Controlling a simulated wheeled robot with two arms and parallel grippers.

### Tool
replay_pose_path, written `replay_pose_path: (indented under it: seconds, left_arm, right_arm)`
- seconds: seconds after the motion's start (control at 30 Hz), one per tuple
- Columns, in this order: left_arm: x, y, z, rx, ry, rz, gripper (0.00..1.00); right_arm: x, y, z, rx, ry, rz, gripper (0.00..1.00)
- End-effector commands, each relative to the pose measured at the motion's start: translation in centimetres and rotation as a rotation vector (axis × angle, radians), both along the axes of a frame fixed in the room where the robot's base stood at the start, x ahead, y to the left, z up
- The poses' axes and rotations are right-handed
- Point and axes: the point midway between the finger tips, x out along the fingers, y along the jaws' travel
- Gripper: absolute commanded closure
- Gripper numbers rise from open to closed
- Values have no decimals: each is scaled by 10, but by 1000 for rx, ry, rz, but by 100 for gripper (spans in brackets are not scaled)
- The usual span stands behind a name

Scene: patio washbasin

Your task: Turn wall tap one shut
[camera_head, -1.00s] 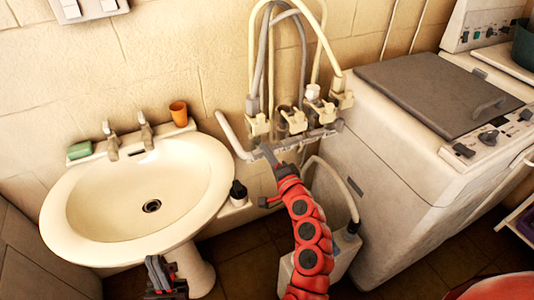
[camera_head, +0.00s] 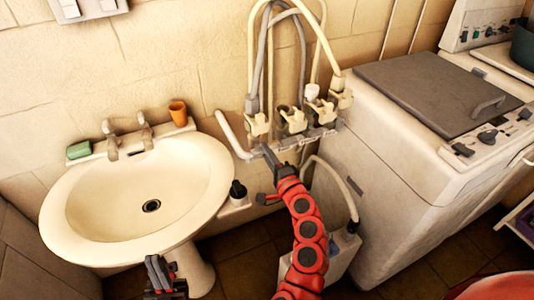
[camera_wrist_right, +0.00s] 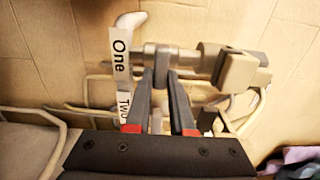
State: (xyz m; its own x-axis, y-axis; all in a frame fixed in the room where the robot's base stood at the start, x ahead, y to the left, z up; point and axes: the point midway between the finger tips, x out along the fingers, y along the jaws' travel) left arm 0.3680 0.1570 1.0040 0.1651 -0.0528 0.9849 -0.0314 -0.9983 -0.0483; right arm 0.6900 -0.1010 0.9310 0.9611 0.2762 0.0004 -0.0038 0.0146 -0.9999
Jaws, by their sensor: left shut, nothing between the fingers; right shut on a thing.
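Wall tap one (camera_wrist_right: 240,70) is a beige tap with a grey stem, beside a label reading "One" (camera_wrist_right: 121,55) in the right wrist view. My right gripper (camera_wrist_right: 161,76) is shut on its small grey handle (camera_wrist_right: 161,54). In the head view, the right gripper (camera_head: 268,152) reaches up to the row of wall taps (camera_head: 258,126) from below, at its left end. The fingers hide part of the tap there. My left gripper (camera_head: 160,270) is shut and empty, low in front of the washbasin.
The washbasin (camera_head: 95,220) stands left of the taps, with an orange cup (camera_head: 178,113) and green soap (camera_head: 79,150) on it. A dark bottle (camera_head: 238,190) stands between basin and taps. Hoses (camera_head: 262,70) rise above the taps. A washing machine (camera_head: 395,190) bounds the right.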

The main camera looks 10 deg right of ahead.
Motion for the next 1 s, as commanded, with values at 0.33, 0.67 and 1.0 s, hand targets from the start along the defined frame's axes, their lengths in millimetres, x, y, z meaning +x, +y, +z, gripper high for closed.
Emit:
replay_pose_path:
  seconds: [0.33, 0.67, 1.0]
  left_arm:
    - [0, 0, 0, 0, 0, 0, 100]
    - [0, 0, -3, 0, 0, 0, 100]
    - [0, 0, -15, 0, 0, 0, 100]
  right_arm:
    - [0, 0, -1, 0, 1, 1, 49]
    - [-14, -3, -1, 2, 1, 2, 49]
    - [-80, -23, -4, 1, 2, -1, 49]
